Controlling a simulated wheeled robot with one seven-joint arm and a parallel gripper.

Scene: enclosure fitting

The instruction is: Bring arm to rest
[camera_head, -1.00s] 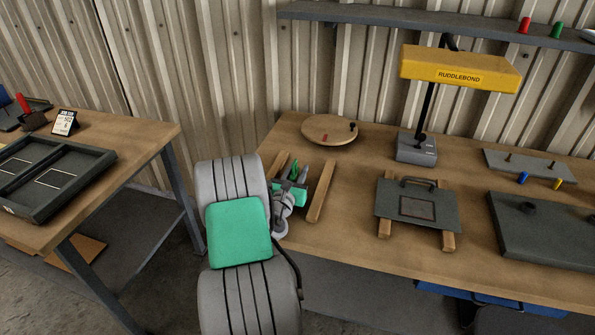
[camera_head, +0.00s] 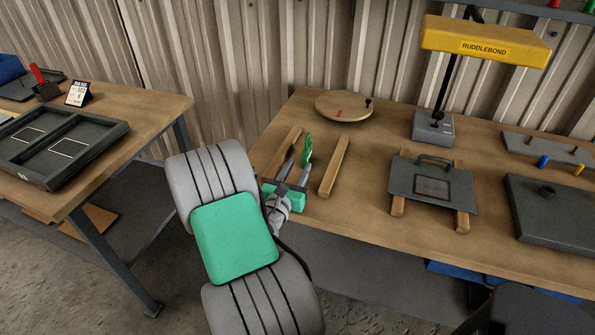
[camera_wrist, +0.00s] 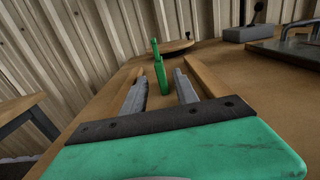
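My gripper (camera_head: 295,173) is over the left end of the right-hand bench, in front of two wooden bars. Its two grey fingers are apart, with gaps on both sides in the wrist view (camera_wrist: 161,85). A green bottle-shaped thing (camera_head: 307,149) stands just beyond the fingertips; it also shows in the wrist view (camera_wrist: 161,70) in line with the gap, not gripped. Its lower end is partly hidden in the head view. My arm reaches up from the front, bent, beside the bench's left end.
Wooden bars (camera_head: 334,166) flank the green thing. A round board (camera_head: 343,106), a yellow-headed lamp (camera_head: 484,43), a dark plate with a handle (camera_head: 432,185) and a dark panel (camera_head: 555,222) are on the bench (camera_head: 370,225). A second bench (camera_head: 150,110) with a dark frame (camera_head: 60,150) stands left.

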